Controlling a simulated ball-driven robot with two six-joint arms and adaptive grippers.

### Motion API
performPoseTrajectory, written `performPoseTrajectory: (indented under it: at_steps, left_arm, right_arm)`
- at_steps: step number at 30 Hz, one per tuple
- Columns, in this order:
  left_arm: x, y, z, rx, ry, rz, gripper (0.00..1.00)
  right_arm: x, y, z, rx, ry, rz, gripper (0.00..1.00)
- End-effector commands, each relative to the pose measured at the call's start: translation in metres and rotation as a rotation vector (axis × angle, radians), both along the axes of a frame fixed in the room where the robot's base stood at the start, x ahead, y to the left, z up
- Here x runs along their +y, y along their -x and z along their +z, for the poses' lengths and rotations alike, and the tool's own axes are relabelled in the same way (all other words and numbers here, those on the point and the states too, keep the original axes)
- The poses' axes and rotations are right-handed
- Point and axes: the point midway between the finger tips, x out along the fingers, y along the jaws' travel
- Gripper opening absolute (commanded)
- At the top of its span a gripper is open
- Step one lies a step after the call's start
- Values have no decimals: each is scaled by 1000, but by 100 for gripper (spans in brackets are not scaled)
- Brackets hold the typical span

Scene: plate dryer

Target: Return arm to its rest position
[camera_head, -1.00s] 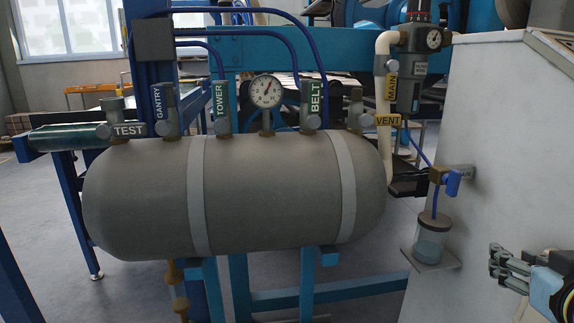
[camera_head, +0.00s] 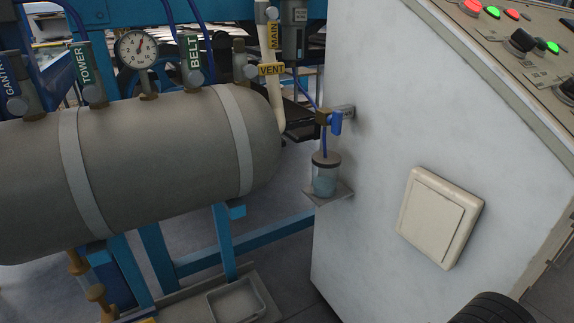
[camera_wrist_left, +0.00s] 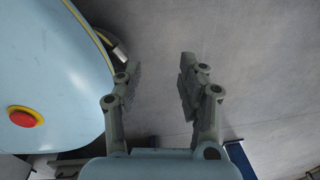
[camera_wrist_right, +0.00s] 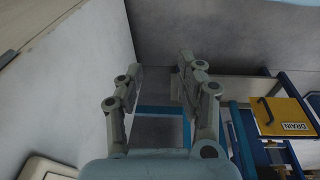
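My left gripper (camera_wrist_left: 157,82) shows in the left wrist view. Its two fingers are apart with nothing between them, over grey floor. My right gripper (camera_wrist_right: 158,80) shows in the right wrist view. Its fingers are also apart and empty, close to the pale wall of a cabinet (camera_wrist_right: 80,85) on the left of that view. Neither gripper's fingers show in the head view. A dark rounded part at that view's lower right edge cannot be made out clearly.
In the head view, a grey tank (camera_head: 155,150) with valves and a gauge (camera_head: 137,48) stands left. The white cabinet (camera_head: 370,190) carries a switch (camera_head: 439,217) and a small jar (camera_head: 325,176). A yellow DRAIN tag (camera_wrist_right: 283,116) and blue frames are right in the right wrist view.

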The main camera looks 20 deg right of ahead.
Motion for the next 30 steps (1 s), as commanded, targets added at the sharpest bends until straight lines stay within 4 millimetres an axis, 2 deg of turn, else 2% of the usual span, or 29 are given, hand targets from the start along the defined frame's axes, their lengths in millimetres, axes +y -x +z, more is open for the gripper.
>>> performPoseTrajectory:
  at_steps: [5, 8, 12, 15, 18, 21, 25, 30]
  left_arm:
    - [-2, 0, 13, -1, 2, 2, 40]
    - [-4, -2, 21, -9, 5, 2, 40]
    - [-10, -4, 33, -19, 12, 5, 40]
    - [-14, -1, 39, -21, 17, 7, 40]
    - [-18, 2, 43, -21, 22, 9, 40]
    - [-19, 8, 46, -13, 23, 9, 40]
    - [-18, 10, 47, -11, 22, 10, 40]
    - [-16, 10, 47, -11, 19, 8, 40]
  right_arm:
    - [-9, 18, -68, 31, 0, -13, 38]
    - [-15, 43, -116, 53, 0, -20, 38]
    - [-21, 96, -174, 84, -2, -32, 38]
    - [-24, 139, -201, 102, -4, -39, 38]
    - [-24, 175, -215, 118, -6, -44, 38]
    - [-25, 201, -222, 126, -8, -46, 38]
    - [-25, 217, -225, 132, -8, -48, 38]
    - [-25, 219, -226, 132, -8, -48, 38]
